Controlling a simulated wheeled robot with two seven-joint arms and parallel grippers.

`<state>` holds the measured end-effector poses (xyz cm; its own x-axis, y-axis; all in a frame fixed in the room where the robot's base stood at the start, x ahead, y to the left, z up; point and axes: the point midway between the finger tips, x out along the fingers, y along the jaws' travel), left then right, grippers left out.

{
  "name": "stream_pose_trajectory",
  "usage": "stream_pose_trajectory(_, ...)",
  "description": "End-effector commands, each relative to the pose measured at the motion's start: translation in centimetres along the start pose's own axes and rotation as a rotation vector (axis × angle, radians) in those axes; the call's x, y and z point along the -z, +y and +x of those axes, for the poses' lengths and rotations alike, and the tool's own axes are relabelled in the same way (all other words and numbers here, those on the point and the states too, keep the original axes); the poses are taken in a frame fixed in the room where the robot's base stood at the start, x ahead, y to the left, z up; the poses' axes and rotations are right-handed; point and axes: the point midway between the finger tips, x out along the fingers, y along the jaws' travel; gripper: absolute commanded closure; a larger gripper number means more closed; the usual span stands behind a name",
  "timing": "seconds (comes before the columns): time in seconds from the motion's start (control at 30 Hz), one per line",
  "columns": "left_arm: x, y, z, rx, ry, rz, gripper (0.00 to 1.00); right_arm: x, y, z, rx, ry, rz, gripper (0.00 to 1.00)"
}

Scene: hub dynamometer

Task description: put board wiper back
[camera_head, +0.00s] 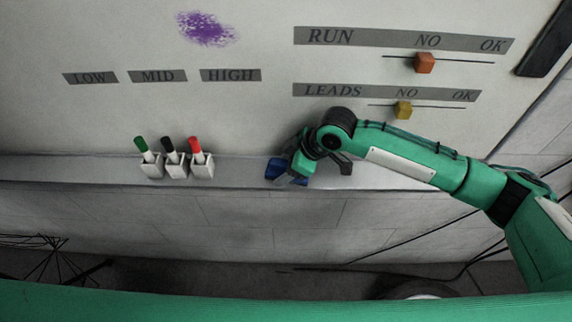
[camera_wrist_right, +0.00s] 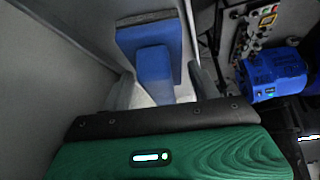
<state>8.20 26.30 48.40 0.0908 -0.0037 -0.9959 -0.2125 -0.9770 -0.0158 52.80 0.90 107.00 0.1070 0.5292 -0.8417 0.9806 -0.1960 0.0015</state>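The board wiper (camera_head: 287,173) is blue and sits on the narrow ledge below the whiteboard, partly hidden by my right gripper. In the right wrist view the wiper (camera_wrist_right: 153,66) shows its blue handle and a grey edge strip. My right gripper (camera_head: 318,163) is at the wiper, with its fingers apart. In the wrist view the handle lies between the fingers, with a visible gap on its right side; I see no firm grip. My left gripper is not in view.
Three holders with green, black and red markers (camera_head: 176,162) stand on the ledge (camera_head: 236,168) to the left. A purple scribble (camera_head: 206,29) is on the board. Orange (camera_head: 424,63) and yellow (camera_head: 403,109) sliders are above my arm. A blue motor (camera_wrist_right: 275,74) shows at right.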

Motion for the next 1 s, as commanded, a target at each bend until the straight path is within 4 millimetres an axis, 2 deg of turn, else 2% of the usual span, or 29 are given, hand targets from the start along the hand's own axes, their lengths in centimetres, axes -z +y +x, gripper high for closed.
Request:
stream_pose_trajectory(0.17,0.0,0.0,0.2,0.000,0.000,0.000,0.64,0.0,-0.2,0.1,0.004,0.000,0.000,0.33)
stream_pose_trajectory(0.33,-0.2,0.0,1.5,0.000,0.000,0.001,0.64,-0.3,-0.2,0.6,0.004,0.000,-0.001,0.33)
stream_pose_trajectory(0.6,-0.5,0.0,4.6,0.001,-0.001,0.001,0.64,-0.7,-0.2,-5.0,-0.001,0.002,-0.002,0.33)
stream_pose_trajectory(0.8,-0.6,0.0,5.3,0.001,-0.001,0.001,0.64,-0.5,-0.1,-10.0,-0.001,0.001,-0.002,0.33)
stream_pose_trajectory(1.0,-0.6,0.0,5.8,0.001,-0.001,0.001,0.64,-0.4,-0.2,-12.8,0.000,0.001,-0.001,0.33)
